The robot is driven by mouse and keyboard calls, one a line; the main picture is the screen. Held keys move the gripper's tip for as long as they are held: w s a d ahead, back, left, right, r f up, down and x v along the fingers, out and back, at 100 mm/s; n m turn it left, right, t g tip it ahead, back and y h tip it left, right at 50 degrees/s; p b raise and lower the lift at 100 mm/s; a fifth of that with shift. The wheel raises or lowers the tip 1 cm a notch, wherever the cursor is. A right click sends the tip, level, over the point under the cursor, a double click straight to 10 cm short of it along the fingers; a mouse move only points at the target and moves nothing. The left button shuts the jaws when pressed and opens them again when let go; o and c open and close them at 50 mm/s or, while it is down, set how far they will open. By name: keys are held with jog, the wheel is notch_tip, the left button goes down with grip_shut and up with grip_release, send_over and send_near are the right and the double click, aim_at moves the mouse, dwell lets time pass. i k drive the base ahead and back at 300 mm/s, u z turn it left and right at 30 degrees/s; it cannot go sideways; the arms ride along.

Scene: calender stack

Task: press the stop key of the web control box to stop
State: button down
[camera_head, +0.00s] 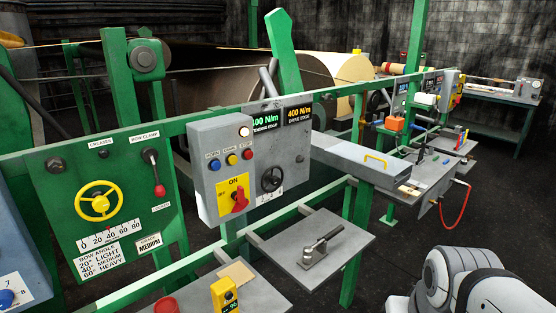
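A grey control box (213,190) is mounted on the green frame, left of centre in the head view. A pale lamp (244,132) above the red key looks lit. Below sits a red rotary switch (239,200) on a yellow plate. My white arm shows at the lower right, well apart from the box. My gripper is not in view.
Dark floor is open before my arm.

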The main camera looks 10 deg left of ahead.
aim_at(248, 155)
jog(key=u, duration=0.15)
jog(key=i, duration=0.95)
jog(key=z, duration=0.05)
